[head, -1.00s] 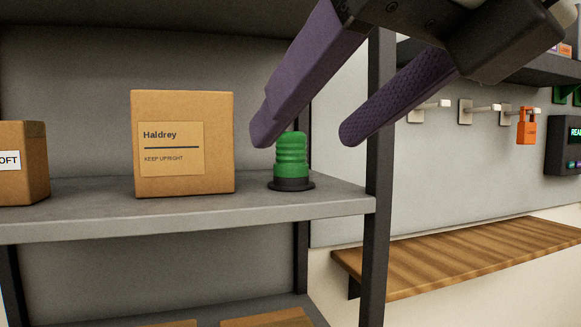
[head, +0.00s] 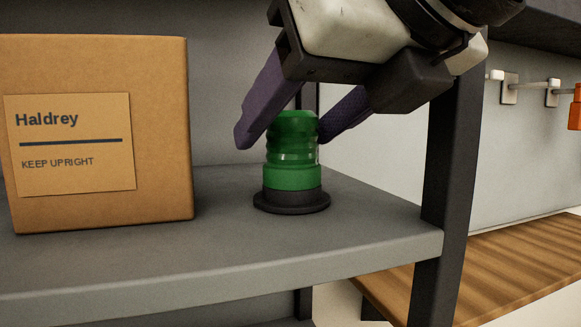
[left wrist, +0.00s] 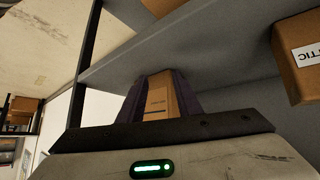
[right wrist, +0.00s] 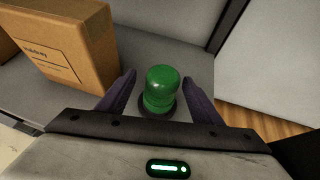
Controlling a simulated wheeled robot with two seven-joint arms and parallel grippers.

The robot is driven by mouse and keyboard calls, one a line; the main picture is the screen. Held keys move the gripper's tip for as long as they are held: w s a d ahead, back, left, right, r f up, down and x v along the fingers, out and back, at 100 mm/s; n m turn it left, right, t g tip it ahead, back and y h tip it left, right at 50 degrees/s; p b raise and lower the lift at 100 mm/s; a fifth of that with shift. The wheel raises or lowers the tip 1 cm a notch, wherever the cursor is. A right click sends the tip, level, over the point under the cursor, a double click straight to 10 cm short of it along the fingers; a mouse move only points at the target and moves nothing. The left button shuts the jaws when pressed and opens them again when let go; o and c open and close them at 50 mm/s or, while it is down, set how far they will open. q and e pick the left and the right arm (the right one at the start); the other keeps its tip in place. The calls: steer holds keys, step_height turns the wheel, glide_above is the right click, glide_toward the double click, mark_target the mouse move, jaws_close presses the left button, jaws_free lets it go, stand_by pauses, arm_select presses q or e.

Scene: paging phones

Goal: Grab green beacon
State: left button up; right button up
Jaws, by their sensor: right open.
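The green beacon (head: 292,150), a ribbed green dome on a dark round base, stands upright on the grey shelf near its right post. My right gripper (head: 290,128) reaches over it from above and behind, with its two purple fingers apart. In the right wrist view the beacon (right wrist: 161,90) lies between the open fingers (right wrist: 160,78), with a gap visible on each side. My left gripper (left wrist: 160,75) shows only in the left wrist view, with a cardboard box (left wrist: 160,97) visible between its fingers; I cannot tell whether it grips that box.
A cardboard box labelled Haldrey (head: 160,130) stands left of the beacon on the shelf (head: 230,265). A dark shelf post (head: 455,170) rises to the right. Beyond it are wall hooks (head: 510,88) and a wooden ledge (head: 500,265). Another box (left wrist: 300,60) shows in the left wrist view.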

mark_target(276, 148)
steer(key=p+x, duration=0.1)
steer(key=x, duration=0.4)
steer(key=shift+w+f, duration=0.3)
steer(key=shift+d, duration=0.1)
steer(key=shift+c, duration=0.3)
steer(key=shift+r, duration=0.1)
steer(key=c, duration=1.4)
